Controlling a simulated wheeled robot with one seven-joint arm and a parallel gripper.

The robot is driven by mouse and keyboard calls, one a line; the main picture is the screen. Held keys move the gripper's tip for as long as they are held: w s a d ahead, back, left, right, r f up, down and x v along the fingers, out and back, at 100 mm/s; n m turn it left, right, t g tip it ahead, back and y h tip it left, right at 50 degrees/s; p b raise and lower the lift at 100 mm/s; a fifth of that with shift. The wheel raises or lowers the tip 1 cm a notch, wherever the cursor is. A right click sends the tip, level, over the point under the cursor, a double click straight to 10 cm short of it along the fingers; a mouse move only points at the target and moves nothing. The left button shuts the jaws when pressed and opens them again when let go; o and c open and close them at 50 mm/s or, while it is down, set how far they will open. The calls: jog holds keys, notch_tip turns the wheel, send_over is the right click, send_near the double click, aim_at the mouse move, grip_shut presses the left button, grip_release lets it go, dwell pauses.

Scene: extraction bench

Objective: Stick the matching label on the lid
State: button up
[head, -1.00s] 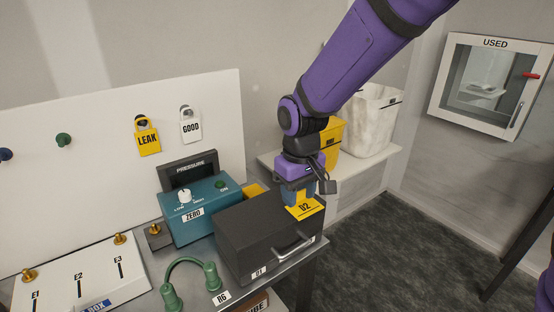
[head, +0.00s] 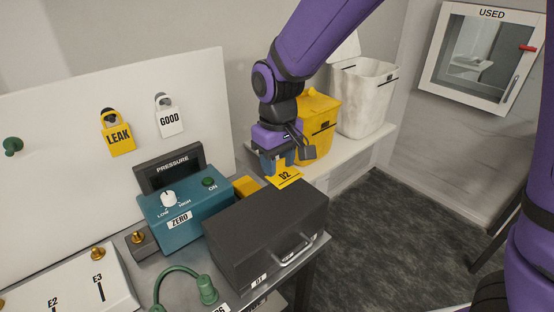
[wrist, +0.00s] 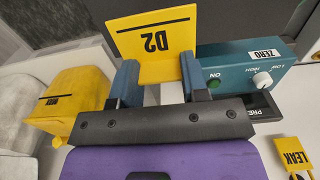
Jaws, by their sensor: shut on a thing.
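My gripper (head: 278,168) is shut on a yellow label marked D2 (head: 286,180). The label also shows in the wrist view (wrist: 155,38), between the two blue fingers of my gripper (wrist: 161,75). In the head view it appears just past the far edge of the dark case (head: 262,225), whose lid is closed; the gap between them is hard to judge. The case has a silver handle and a small white tag that seems to read D1 (head: 258,279). A yellow bin with a lid (head: 320,118) stands behind my gripper; it also shows in the wrist view (wrist: 65,105).
A white bin (head: 364,100) stands beside the yellow one on a shelf (head: 375,145). LEAK (head: 119,137) and GOOD (head: 169,120) tags hang on the white panel.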

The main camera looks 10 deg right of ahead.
aim_at(278, 194)
jog(key=shift+f, duration=3)
jog(key=shift+s+f, duration=0.1)
jog(key=shift+f, duration=0.5)
jog(key=o, duration=1)
jog(key=shift+c, duration=0.2)
jog(key=shift+r, duration=0.15)
notch_tip(278, 194, up, 11)
jog(key=shift+f, duration=0.2)
jog(key=shift+c, duration=0.5)
